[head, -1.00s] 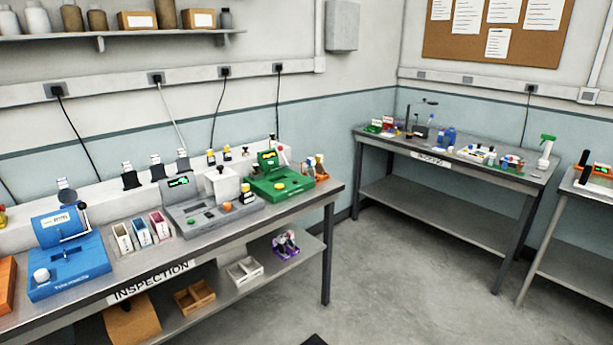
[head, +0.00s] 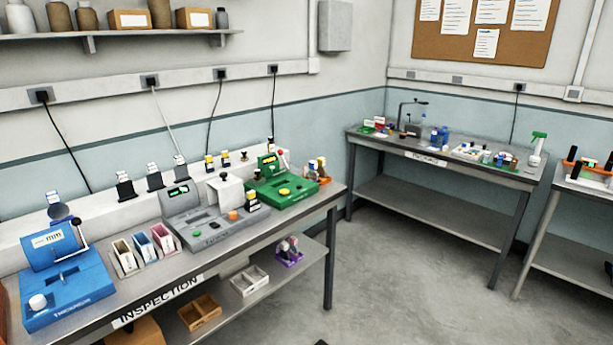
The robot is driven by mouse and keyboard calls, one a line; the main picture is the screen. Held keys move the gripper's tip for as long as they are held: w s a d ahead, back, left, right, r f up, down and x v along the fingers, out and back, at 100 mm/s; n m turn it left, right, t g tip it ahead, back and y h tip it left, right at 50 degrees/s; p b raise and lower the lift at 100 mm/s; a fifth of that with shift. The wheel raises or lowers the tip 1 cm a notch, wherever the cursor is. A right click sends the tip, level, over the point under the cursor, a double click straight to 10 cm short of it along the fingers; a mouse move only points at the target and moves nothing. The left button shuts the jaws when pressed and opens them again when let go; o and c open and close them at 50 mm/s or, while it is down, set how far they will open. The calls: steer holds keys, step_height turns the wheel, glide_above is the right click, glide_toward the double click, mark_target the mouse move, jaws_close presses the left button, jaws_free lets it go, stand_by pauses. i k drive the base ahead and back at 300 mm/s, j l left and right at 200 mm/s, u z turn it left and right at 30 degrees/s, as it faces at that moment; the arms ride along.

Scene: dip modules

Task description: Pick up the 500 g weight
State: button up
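I cannot make out which object is the 500 g weight, as the labels are too small to read. Small black-and-yellow pieces (head: 209,162) stand on the ledge behind the grey device on the inspection bench. A small dark knob-like piece (head: 244,156) stands farther right on the ledge. My gripper is not in view.
The inspection bench (head: 95,312) also holds a blue device (head: 67,290), three small bins (head: 143,248) and a green device (head: 284,190). A second bench (head: 440,172) stands at the back right, another at the right edge. The grey floor (head: 400,270) between them is clear.

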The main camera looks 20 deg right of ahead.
mark_target(258, 171)
steer(key=i+l+u, duration=0.35)
steer(key=i, duration=0.25)
steer(key=i+l+u, duration=0.4)
steer(key=i, duration=0.2)
steer(key=i+l+u, duration=0.35)
steer(key=i+l, duration=0.15)
steer(key=l, duration=0.2)
steer(key=i+l+u, duration=0.35)
steer(key=l, duration=0.4)
steer(key=i+j, duration=0.05)
steer(key=i, duration=0.05)
